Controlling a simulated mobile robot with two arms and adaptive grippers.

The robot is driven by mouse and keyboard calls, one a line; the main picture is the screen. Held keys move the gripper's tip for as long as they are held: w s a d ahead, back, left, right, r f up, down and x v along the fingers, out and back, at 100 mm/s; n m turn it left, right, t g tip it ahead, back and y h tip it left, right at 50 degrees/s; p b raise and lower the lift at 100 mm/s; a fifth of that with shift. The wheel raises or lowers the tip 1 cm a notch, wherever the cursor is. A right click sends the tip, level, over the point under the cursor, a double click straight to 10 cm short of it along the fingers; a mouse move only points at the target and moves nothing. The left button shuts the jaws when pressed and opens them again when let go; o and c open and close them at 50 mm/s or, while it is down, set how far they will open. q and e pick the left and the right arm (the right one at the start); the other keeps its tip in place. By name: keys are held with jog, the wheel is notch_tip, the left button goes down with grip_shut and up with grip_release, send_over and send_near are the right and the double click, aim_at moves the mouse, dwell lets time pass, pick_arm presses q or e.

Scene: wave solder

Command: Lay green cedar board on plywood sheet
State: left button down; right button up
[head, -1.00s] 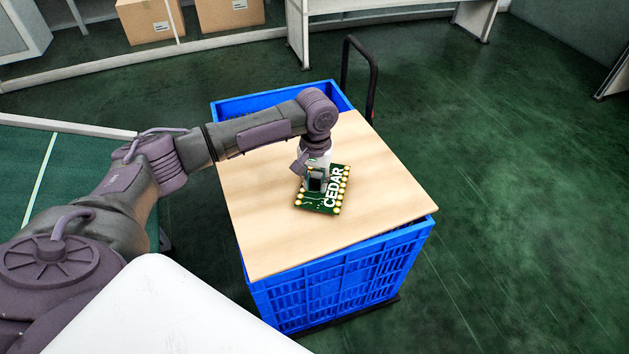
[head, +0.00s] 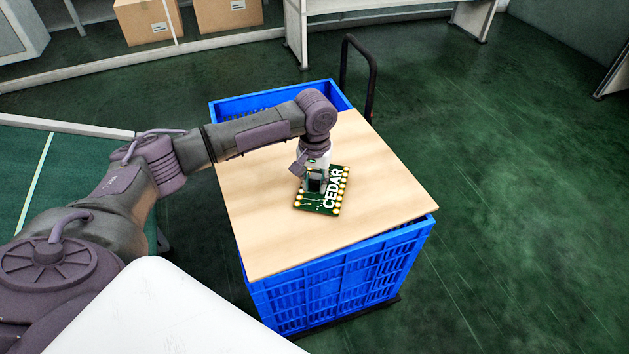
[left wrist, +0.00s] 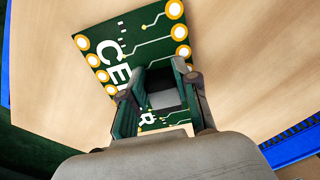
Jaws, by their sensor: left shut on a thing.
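The green cedar board (head: 332,192), with white CEDAR lettering and gold pads along its edges, is over the middle of the plywood sheet (head: 270,235). In the head view it looks flat on or just above the sheet; I cannot tell which. My left gripper (head: 316,188) points down and is shut on a part of the board. In the left wrist view the fingers (left wrist: 162,112) stand either side of a grey and dark block on the board (left wrist: 120,50), hiding part of the lettering. The plywood (left wrist: 240,60) spreads around it. My right gripper is not in view.
The plywood lies on a blue crate (head: 325,290), partly open at the back, on a cart with a dark handle (head: 372,75). A green-topped table (head: 75,165) is at left. Cardboard boxes (head: 150,22) sit on a shelf behind. Floor at right is clear.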

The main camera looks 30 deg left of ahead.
aim_at(315, 181)
pick_arm(q)
jog(key=shift+f, duration=0.4)
jog(key=c, duration=0.8)
grip_release()
jog(key=shift+r, duration=0.1)
notch_tip(315, 181, up, 12)
jog(key=shift+f, duration=0.1)
